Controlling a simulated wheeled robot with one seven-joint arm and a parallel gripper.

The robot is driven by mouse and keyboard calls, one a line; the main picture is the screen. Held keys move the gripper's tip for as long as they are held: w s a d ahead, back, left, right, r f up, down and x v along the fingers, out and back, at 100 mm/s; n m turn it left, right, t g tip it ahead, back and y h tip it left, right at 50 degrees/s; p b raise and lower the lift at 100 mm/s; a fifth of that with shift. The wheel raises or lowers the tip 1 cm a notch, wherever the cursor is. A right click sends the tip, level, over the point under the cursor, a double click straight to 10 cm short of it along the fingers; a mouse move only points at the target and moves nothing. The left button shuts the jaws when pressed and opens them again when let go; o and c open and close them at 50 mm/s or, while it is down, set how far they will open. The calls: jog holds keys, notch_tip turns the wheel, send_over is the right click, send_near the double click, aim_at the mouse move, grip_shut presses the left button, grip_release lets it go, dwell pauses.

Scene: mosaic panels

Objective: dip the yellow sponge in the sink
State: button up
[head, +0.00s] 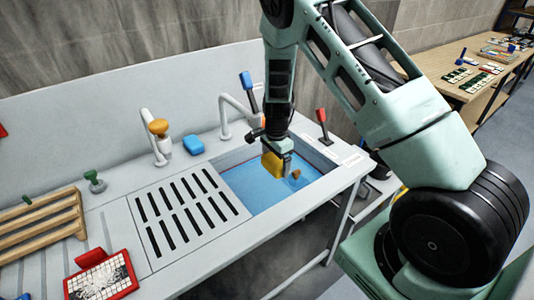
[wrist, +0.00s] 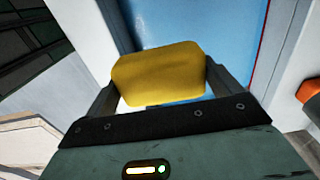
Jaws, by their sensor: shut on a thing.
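The yellow sponge (head: 272,164) is held in my gripper (head: 280,160) over the right part of the sink. In the wrist view the sponge (wrist: 158,74) sits between both fingers of my gripper (wrist: 160,80), which are shut on it. The sink (head: 262,198) is a blue-looking basin in the grey counter, to the right of the slotted drainer; its blue also fills the background of the wrist view (wrist: 215,25). I cannot tell whether the sponge touches the water. A small brown thing (head: 295,174) shows just right of the gripper.
A blue sponge (head: 193,145) lies behind the drainer (head: 187,213), between two taps, one with an orange knob (head: 158,127). Blue-handled (head: 246,80) and red-handled (head: 321,116) tools stand at the sink's back. A wooden rack (head: 45,225) and a red-framed panel (head: 101,277) are at left.

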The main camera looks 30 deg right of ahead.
jog(key=shift+w+f, duration=0.15)
jog(key=shift+w, duration=0.2)
notch_tip(320, 180, down, 18)
jog(key=b, duration=1.2)
jog(key=shift+b, duration=0.4)
jog(key=shift+a, duration=0.15)
jog(key=shift+a, duration=0.65)
jog(key=shift+d, duration=0.1)
jog(key=shift+d, duration=0.65)
jog(key=shift+a, duration=0.15)
jog(key=shift+a, duration=0.6)
